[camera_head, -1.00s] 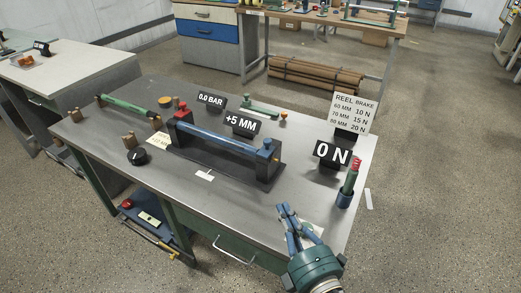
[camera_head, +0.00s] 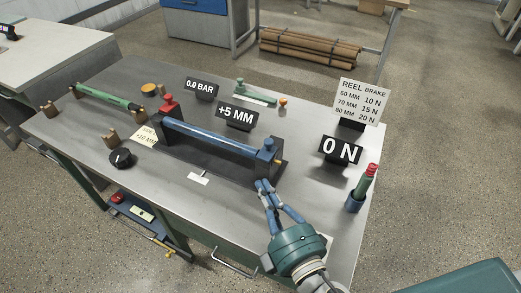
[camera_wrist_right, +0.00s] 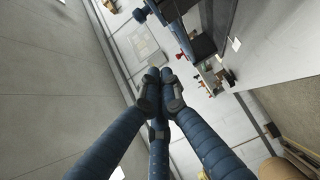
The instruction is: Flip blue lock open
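A blue roller (camera_head: 210,137) lies across a dark stand on the grey table. A small blue knob (camera_head: 268,143), which looks like the blue lock, tops the block at its right end; a red knob (camera_head: 168,99) tops the left end. In the right wrist view a blue knob (camera_wrist_right: 140,15) shows at the top, beyond my fingertips. My right gripper (camera_head: 263,183) is just in front of the right end block, apart from the knob. Its fingers converge with nothing visible between them; they also show in the wrist view (camera_wrist_right: 158,75). My left gripper is out of view.
A "+5 MM" sign (camera_head: 238,114) stands behind the roller. A black dial (camera_head: 121,158) is at left. The table's front right is mostly clear.

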